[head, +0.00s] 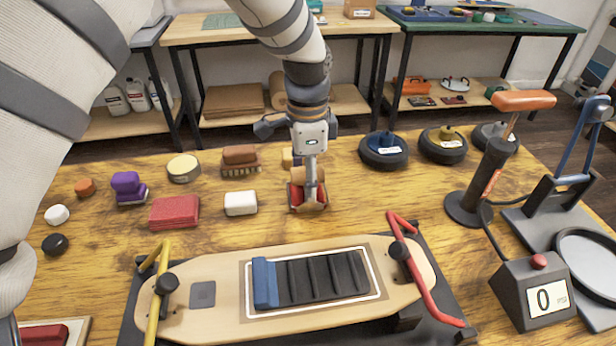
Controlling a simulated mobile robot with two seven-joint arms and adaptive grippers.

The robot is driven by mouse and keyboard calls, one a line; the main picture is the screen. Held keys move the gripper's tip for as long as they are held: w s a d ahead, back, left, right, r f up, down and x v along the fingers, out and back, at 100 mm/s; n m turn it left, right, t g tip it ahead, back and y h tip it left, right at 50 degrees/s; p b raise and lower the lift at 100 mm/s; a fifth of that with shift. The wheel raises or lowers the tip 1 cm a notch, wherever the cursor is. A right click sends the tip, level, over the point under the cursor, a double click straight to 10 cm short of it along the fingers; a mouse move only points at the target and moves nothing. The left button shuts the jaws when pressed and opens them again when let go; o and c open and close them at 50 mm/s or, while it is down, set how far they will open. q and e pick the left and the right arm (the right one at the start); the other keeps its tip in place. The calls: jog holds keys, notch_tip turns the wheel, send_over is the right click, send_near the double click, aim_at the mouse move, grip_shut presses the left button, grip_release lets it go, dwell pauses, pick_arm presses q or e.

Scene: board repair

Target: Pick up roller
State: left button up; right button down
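A small item with a tan wooden-looking part and red sides, apparently the roller (295,198), sits on the wooden workbench (225,275) behind the skateboard deck. My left gripper (311,188) comes down from above and points straight down at this item. Its fingers are seen nearly edge-on and overlap the item, hiding part of it. I cannot tell whether they are closed on it or only around it. The item appears to rest at bench level. My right gripper is not in view.
The skateboard deck (215,322) lies in front, between a yellow clamp (152,310) and a red clamp (428,285). Left are a white block (240,203), red block (174,212) and brush (240,160). Right are dark wheels (384,150), an orange-handled tool (492,165) and a display box (535,294).

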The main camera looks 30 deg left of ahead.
pick_arm(q)
grip_shut()
